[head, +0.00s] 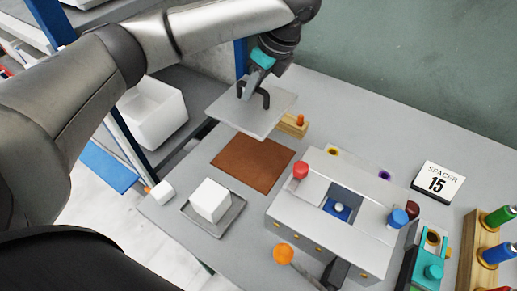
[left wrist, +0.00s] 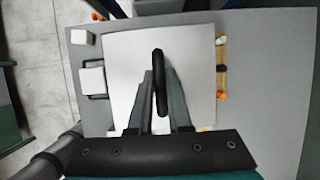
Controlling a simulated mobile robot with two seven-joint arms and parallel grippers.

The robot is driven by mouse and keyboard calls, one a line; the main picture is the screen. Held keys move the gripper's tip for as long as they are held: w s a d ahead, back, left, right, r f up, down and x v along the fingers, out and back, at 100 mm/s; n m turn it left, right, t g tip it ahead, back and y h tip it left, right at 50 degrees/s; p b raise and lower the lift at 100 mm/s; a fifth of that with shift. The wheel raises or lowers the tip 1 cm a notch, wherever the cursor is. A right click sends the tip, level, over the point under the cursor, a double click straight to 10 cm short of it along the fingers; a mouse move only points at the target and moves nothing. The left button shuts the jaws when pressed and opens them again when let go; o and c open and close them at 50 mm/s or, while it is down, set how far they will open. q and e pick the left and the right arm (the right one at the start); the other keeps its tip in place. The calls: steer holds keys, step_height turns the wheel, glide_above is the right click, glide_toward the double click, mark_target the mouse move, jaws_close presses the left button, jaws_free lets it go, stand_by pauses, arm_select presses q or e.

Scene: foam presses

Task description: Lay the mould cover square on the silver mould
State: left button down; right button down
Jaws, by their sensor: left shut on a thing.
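The mould cover (head: 262,110) is a flat, pale grey square plate with a black loop handle. My left gripper (head: 256,88) is shut on that handle and holds the plate level, apparently above the table. In the left wrist view the fingers of my left gripper (left wrist: 160,82) close around the handle, and the cover (left wrist: 125,65) fills the middle. The silver mould (head: 288,212) is a box-like block to the right of the cover in the head view. My right gripper is not seen.
A brown mat (head: 252,162) lies just in front of the cover. A white block (head: 210,200) sits on a grey tray. Red (head: 300,169) and blue (head: 398,217) knobs stand on the mould. A "SPACER 15" sign (head: 437,183) and a wooden rack (head: 480,255) are at right.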

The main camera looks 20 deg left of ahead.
arm_select(q)
steer(key=shift+f+b, duration=1.85)
steer(key=shift+f, duration=7.95)
steer(key=shift+r, duration=0.1)
steer(key=c, duration=0.8)
jaws_free()
steer(key=shift+s, duration=0.1)
steer(key=shift+c, duration=0.2)
